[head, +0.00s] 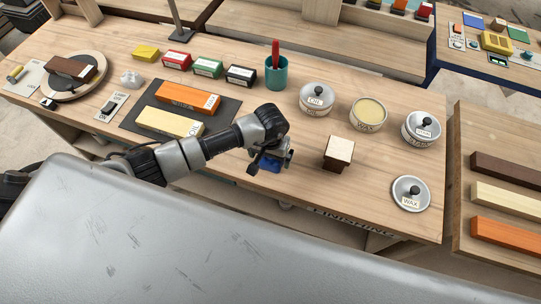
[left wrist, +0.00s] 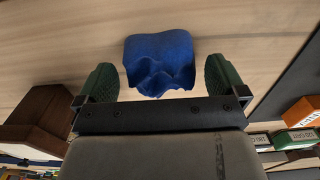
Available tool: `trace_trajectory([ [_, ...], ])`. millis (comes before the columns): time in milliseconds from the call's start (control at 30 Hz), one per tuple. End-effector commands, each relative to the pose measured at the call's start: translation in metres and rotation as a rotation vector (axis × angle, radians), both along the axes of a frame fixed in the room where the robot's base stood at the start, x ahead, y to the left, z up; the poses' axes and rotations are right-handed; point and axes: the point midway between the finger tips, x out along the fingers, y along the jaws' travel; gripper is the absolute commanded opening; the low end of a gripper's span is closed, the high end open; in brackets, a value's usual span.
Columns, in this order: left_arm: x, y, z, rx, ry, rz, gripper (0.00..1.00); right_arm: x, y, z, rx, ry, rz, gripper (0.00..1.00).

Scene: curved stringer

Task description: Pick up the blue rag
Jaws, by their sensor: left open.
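The blue rag (head: 268,163) lies crumpled on the wooden table, partly hidden behind my left gripper (head: 270,160) in the head view. In the left wrist view the rag (left wrist: 160,62) sits between the two green fingertips of my left gripper (left wrist: 160,82), with a gap on each side. The left gripper is open and its fingers reach down around the rag without closing on it. My right gripper is not in view.
A brown block with a pale top (head: 338,152) stands close to the right of the left gripper. A mat (head: 150,124) with orange and pale bars lies to the left. Round tins (head: 316,101) stand behind, and a WAX lid (head: 410,194) lies at the right.

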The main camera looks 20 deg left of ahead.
Motion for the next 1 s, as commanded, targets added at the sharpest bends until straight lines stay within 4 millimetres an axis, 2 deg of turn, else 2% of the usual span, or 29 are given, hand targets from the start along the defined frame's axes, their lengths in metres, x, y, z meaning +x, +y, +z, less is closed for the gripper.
trace_trajectory([
  [267,0.000,0.000,-0.005,0.000,-0.001,0.000,1.00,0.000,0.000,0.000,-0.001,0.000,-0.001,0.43],
  [567,0.000,0.000,-0.004,0.000,-0.001,0.001,0.56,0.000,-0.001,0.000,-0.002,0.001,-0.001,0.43],
  [867,0.001,0.000,-0.002,0.000,-0.002,0.000,0.55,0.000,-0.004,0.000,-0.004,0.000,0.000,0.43],
  [1000,0.002,0.000,0.006,0.000,-0.006,0.000,0.55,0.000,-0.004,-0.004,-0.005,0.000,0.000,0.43],
])
